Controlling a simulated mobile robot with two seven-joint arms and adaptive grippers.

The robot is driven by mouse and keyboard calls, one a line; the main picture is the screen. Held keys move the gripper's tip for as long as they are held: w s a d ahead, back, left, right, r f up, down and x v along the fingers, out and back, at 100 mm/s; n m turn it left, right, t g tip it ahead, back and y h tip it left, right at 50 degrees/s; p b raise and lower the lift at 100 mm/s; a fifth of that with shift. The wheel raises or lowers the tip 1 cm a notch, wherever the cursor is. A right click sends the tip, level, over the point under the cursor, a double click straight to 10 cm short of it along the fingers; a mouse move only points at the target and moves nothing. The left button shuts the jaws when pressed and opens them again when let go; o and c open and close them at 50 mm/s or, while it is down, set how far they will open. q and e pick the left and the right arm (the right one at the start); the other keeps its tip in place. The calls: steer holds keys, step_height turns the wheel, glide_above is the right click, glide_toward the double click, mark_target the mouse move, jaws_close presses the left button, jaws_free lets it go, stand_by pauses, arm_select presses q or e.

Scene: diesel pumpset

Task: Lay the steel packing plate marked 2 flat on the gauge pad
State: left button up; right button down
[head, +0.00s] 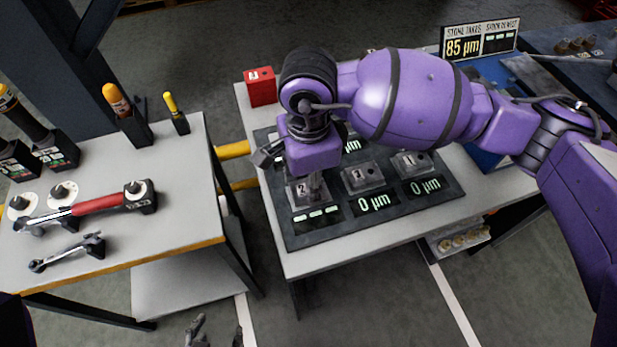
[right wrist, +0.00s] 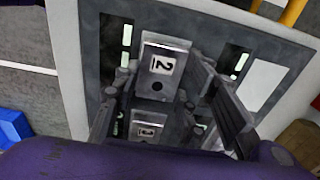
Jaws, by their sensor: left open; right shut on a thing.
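The steel packing plate marked 2 (head: 300,193) is at the left of the dark mat in the head view, under my right gripper (head: 314,180). Which spot is the gauge pad is unclear, as my right arm hides the mat's back. My left gripper (head: 218,332) is open and empty, low at the bottom edge.
Two more plates, a middle one (head: 362,178) and a right one (head: 410,162), sit on the mat (head: 300,236), their displays reading 0 µm. A red block (head: 260,86) stands behind left. A sign (head: 480,39) reads 85 µm. The left bench (head: 180,210) holds tools; a gap separates the benches.

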arm_select(q)
steer(key=shift+f, duration=0.2)
arm_select(e)
steer(key=shift+f, duration=0.25)
steer(key=c, duration=1)
jaws_free()
steer(key=shift+r, duration=0.1)
arm_select(q)
steer(key=shift+s, duration=0.3)
steer(key=shift+s, duration=0.1)
steer(key=shift+s, duration=0.1)
steer(key=shift+w, duration=0.2)
arm_select(e)
step_height(320, 180, up, 12)
